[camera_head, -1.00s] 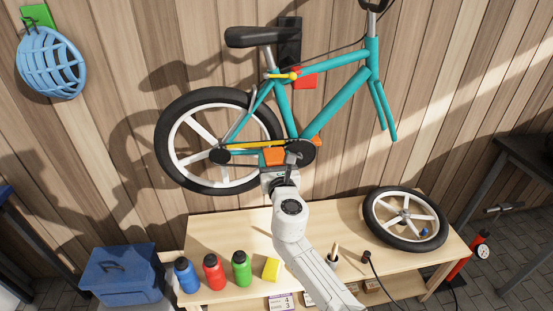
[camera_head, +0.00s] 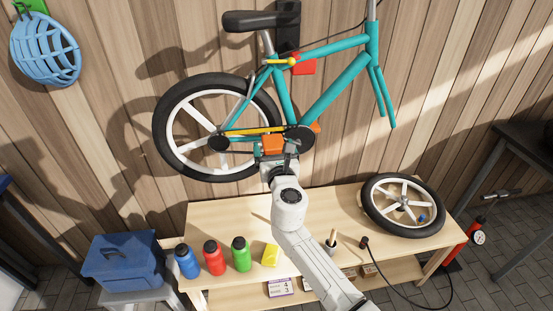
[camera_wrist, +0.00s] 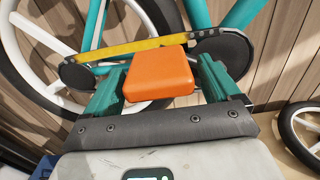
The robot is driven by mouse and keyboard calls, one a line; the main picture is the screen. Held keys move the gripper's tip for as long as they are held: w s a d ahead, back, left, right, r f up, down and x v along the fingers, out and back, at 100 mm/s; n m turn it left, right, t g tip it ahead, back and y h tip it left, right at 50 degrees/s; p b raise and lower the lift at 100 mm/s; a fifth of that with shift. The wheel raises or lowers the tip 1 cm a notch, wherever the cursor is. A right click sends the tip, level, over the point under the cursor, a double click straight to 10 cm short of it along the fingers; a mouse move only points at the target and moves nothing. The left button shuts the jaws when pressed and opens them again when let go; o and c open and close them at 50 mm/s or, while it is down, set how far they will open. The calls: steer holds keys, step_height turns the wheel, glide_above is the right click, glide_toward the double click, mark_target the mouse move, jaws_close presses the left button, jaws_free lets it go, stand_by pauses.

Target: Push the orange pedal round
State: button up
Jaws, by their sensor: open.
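The orange pedal (camera_head: 272,144) is a block at the lower left of the round black chainring (camera_head: 299,139) on the teal bike. In the wrist view the pedal (camera_wrist: 160,75) lies between the two teal fingers of my gripper (camera_wrist: 163,64). The fingers are apart, one on each side of it; I cannot tell whether either touches it. In the head view my gripper (camera_head: 274,153) is just below the pedal and partly hidden by my arm. A second orange pedal (camera_head: 316,127) shows partly behind the frame. A yellow chain guard (camera_wrist: 120,48) runs behind the near pedal.
The bike hangs on a wooden wall. Its rear wheel (camera_head: 215,165) is left of the pedal. A blue toolbox (camera_head: 123,261) stands at the left.

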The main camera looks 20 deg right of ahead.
steer(key=p+v, duration=0.1)
steer(key=v, duration=0.9)
steer(key=s+d+f+m+g+h, duration=0.1)
steer(key=s+d+f+m+g, duration=0.4)
steer(key=s+m, duration=0.45)
steer(key=s+d+f+m+g, duration=0.35)
steer(key=s+f+m, duration=0.4)
steer(key=m, duration=0.35)
steer(key=s+a+f+m+g+y, duration=0.1)
steer(key=s+f+m+g+y, duration=0.1)
steer(key=s+m, duration=0.2)
steer(key=s+a+f+m+g+y, duration=0.2)
steer(key=s+m+g, duration=0.1)
steer(key=s, duration=0.8)
steer(key=s+a+f+m+g+y, duration=0.1)
steer(key=s+a+f+m+g, duration=0.1)
steer(key=s+m, duration=0.4)
steer(key=shift+s+g+y, duration=0.4)
steer(key=shift+s+g, duration=0.05)
steer(key=shift+s, duration=0.35)
